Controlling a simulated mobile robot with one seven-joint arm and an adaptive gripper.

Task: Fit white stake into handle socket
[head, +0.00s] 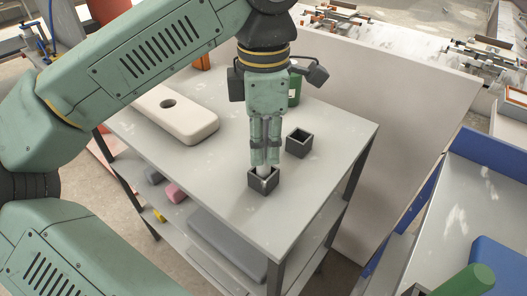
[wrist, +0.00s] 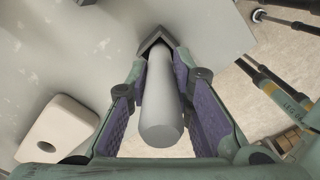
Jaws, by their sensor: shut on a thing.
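My gripper (head: 265,158) points down over the grey table and is shut on the white stake (head: 264,171). In the wrist view the stake (wrist: 163,105) is a smooth pale cylinder between the purple finger pads. Its far end is at a dark square holder (head: 263,183), which also shows in the wrist view (wrist: 153,41). The stake's lower end looks inside the holder's opening; how deep is hidden. A cream rounded block with a round hole (head: 190,119) lies left of my gripper, apart from it; it also shows in the wrist view (wrist: 62,122).
A second dark square holder (head: 299,143), seemingly empty, stands behind and to the right. A green container (head: 295,88) is partly hidden behind my gripper. The lower shelf holds a pink piece (head: 175,192) and grey slabs (head: 228,245). The table's front left top is clear.

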